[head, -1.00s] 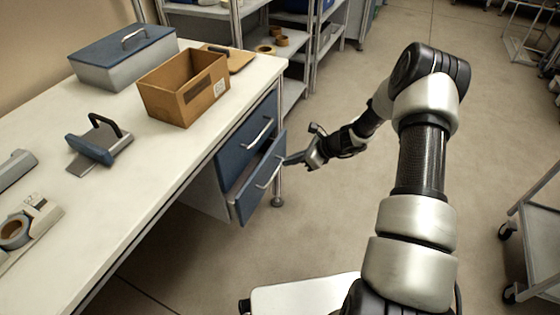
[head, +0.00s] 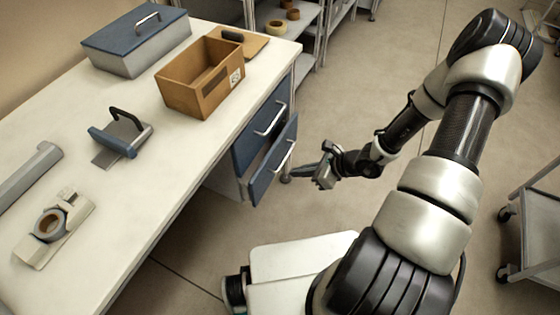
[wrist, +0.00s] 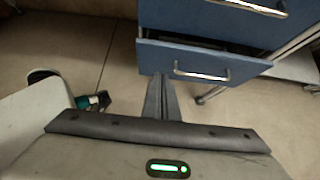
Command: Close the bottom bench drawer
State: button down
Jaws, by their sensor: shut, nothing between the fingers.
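The bottom bench drawer (head: 272,168) has a blue front and a silver bar handle. It stands partly open, and its dark interior shows above the front. The drawer front also shows in the wrist view (wrist: 240,69). My gripper (head: 297,176) is shut and empty, with its fingers pointing at the drawer from the aisle side. In the wrist view, the fingertips (wrist: 161,78) overlap the lower edge of the front, left of the handle's middle. I cannot tell whether they touch it. The upper drawer (head: 260,130) looks shut.
The bench top (head: 180,160) carries an open cardboard box (head: 190,95), a blue-lidded box (head: 130,55), a blue-and-grey tool (head: 122,138) and a tape dispenser (head: 52,228). A bench leg stands by the drawer. A grey cart (head: 535,225) is at right. The floor between is clear.

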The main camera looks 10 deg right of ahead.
aim_at(259, 169)
jog(key=shift+w+a+r+b+x, duration=0.2)
jog(key=shift+r+b+x, duration=0.15)
jog(key=shift+x, duration=1.65)
jog(key=shift+w+a+r+b+x, duration=0.2)
jog(key=shift+b+x, duration=0.3)
jog(key=shift+x, duration=1.55)
jog(key=shift+w+a+r+b+x, duration=0.1)
jog(key=shift+a+r+b+x, duration=0.25)
jog(key=shift+x, duration=1.65)
jog(key=shift+w+a+b, duration=0.3)
jog(key=shift+w+a, duration=0.45)
jog(key=shift+a, duration=0.25)
